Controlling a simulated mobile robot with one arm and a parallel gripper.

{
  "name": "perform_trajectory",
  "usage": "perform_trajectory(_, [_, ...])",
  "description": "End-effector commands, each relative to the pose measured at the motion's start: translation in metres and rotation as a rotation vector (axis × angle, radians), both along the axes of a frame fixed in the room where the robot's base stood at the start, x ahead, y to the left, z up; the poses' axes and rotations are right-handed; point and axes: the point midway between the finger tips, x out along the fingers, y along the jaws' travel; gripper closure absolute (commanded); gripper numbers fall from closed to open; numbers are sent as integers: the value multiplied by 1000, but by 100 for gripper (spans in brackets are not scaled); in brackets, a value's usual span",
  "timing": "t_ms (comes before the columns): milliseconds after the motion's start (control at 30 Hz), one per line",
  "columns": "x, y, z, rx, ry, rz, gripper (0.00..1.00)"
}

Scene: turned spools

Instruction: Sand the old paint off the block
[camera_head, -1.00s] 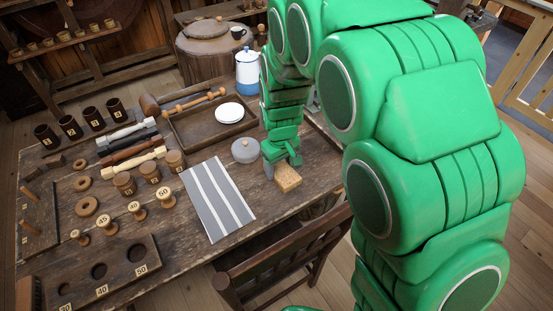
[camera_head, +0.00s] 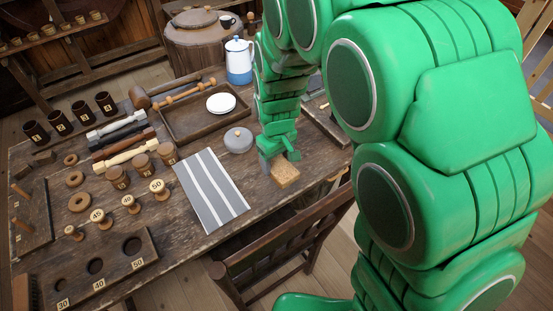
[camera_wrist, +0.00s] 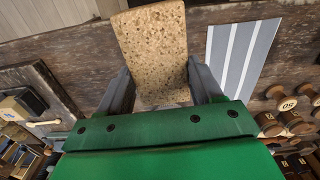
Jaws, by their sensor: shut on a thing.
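My gripper (camera_head: 278,156) is shut on a tan, speckled, cork-like block (camera_head: 285,174) at the near right edge of the table. In the wrist view the block (camera_wrist: 153,48) sits between the two grey fingers of my gripper (camera_wrist: 160,88) and juts out past them. I cannot tell whether its underside touches the table. No old paint shows on its visible faces, and I see no other block that is clearly painted.
A grey striped cloth (camera_head: 211,190) lies left of the block. A grey lidded pot (camera_head: 238,141), a tray (camera_head: 178,128) with white plates (camera_head: 221,103) and several numbered spools stand on the table (camera_head: 180,238). A chair (camera_head: 285,245) stands at the near edge.

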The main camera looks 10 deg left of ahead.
Motion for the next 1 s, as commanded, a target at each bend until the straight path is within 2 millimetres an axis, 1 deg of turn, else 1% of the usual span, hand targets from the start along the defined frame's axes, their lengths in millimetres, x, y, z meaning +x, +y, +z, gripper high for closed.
perform_trajectory(167, [6,0,1,1,-1,0,59])
perform_trajectory(267, [21,0,3,4,-3,0,59])
perform_trajectory(367, [43,-3,5,5,-2,1,59])
perform_trajectory(633, [113,-19,15,10,2,7,59])
perform_trajectory(867, [172,-43,23,11,-1,10,59])
perform_trajectory(1000, [205,-62,26,10,3,11,59])
